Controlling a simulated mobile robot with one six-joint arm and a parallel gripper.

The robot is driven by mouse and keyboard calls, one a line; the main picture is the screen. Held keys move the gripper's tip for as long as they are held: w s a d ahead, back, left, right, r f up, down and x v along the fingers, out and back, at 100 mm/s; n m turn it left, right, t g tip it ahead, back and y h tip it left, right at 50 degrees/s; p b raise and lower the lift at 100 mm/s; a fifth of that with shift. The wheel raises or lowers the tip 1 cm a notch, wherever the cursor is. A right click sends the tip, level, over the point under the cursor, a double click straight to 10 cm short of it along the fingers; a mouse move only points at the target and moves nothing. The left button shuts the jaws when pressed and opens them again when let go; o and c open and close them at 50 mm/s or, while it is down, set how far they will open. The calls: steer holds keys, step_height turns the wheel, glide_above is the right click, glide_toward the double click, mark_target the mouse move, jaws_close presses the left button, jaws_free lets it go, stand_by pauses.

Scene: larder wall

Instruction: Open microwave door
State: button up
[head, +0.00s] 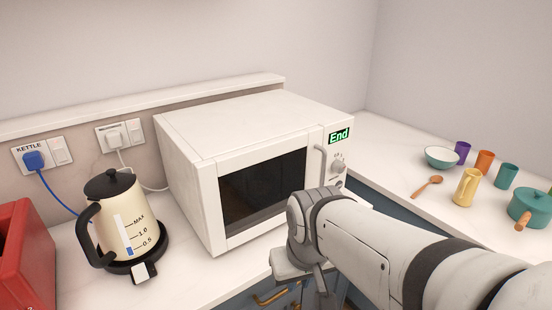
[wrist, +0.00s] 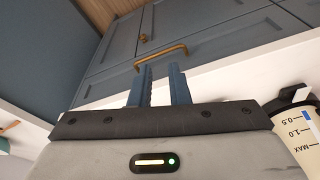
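The white microwave (head: 230,135) stands on the counter in the head view, its door (head: 212,205) shut, with a dark window. A pale upright handle (head: 321,160) is at the door's right edge, beside a panel with knobs and a green display (head: 339,135) reading "End". My arm crosses in front of the microwave's lower right corner, and my gripper is mostly hidden there. In the wrist view my gripper (wrist: 160,70) shows two dark fingers apart with nothing between them. They point toward blue cabinet fronts and a brass handle (wrist: 162,57); the microwave is not seen there.
A cream kettle (head: 118,215) stands left of the microwave, and a red object (head: 15,255) is at the far left. A bowl (head: 442,157), wooden spoon (head: 427,186), several cups and a green pot (head: 530,208) are on the right counter. Blue cabinets lie below.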

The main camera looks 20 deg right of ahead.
steer(key=w+d+m+t+h, duration=0.1)
steer(key=w+d+t+h, duration=0.3)
steer(key=w+d, duration=0.7)
steer(key=n+t+y+b, duration=0.25)
steer(key=t+y, duration=0.45)
steer(key=t, duration=0.4)
glide_toward(323, 177)
steer(key=w, duration=0.6)
steer(key=w+a+p, duration=0.1)
steer(key=w, duration=0.3)
steer(key=shift+w+a+f+p, duration=0.25)
steer(key=shift+w+f+p, duration=0.05)
steer(key=shift+c, duration=0.3)
jaws_close()
